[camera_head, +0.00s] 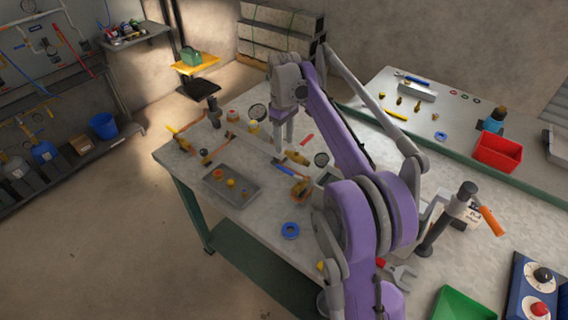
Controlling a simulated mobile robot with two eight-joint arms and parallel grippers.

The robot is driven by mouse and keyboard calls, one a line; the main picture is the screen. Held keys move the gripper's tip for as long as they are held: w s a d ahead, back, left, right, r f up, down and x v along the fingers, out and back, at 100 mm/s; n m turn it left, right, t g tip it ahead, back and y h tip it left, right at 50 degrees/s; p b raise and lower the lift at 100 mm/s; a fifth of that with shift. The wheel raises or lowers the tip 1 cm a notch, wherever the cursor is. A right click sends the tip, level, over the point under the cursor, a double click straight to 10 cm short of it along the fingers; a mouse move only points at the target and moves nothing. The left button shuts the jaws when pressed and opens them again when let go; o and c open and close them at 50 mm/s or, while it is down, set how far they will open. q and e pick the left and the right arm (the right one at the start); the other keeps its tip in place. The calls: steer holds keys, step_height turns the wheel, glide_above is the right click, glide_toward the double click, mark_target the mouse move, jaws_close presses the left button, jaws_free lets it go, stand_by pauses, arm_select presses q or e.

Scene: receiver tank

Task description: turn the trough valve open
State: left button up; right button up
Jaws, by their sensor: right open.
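My right gripper (283,141) hangs down over the far part of the workbench, with its two fingers apart and nothing seen between them. A brass fitting (297,157) lies just right of and below the fingertips. A second brass piece (300,187) with a blue lever (285,170) lies closer to me. A brass valve-like part with a yellow handle (174,130) is at the bench's left corner. I cannot tell which part is the trough valve. My purple right arm hides part of the bench. My left gripper is out of view.
A grey tray (213,187) with small brass parts sits near the bench's left edge. A blue ring (290,230) lies nearer. A post with an orange handle (490,220), a green bin (462,306) and a red bin (497,152) are at right.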

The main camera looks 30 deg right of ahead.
mark_target(284, 168)
step_height(284, 168, down, 10)
steer(key=shift+r+b, duration=0.1)
steer(key=shift+b, duration=0.2)
jaws_close()
stand_by(1.4)
